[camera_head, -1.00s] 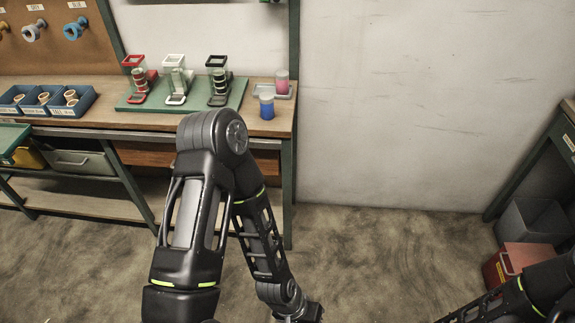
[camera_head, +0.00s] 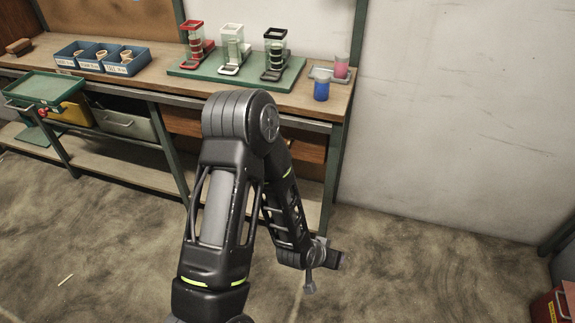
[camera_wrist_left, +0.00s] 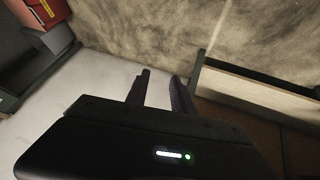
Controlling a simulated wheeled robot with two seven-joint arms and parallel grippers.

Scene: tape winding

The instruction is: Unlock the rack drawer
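My left arm rises through the middle of the head view, and its far end hangs over the floor in front of the bench's right end. In the left wrist view my left gripper (camera_wrist_left: 160,75) has its two fingers apart with nothing between them. Below the bench top is a brown wooden drawer-like front (camera_head: 205,128), partly hidden behind my arm. To its left, under the bench, is a grey bin (camera_head: 126,123). I cannot tell which is the rack drawer, and no lock is clear. My right gripper is not in view.
The bench (camera_head: 150,88) holds blue boxes (camera_head: 126,62), a green board (camera_head: 235,77) with three stands, and blue (camera_head: 321,91) and pink (camera_head: 341,68) pots. A green tray (camera_head: 45,89) juts out at left. A red box (camera_head: 553,305) stands at lower right. Open floor lies between.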

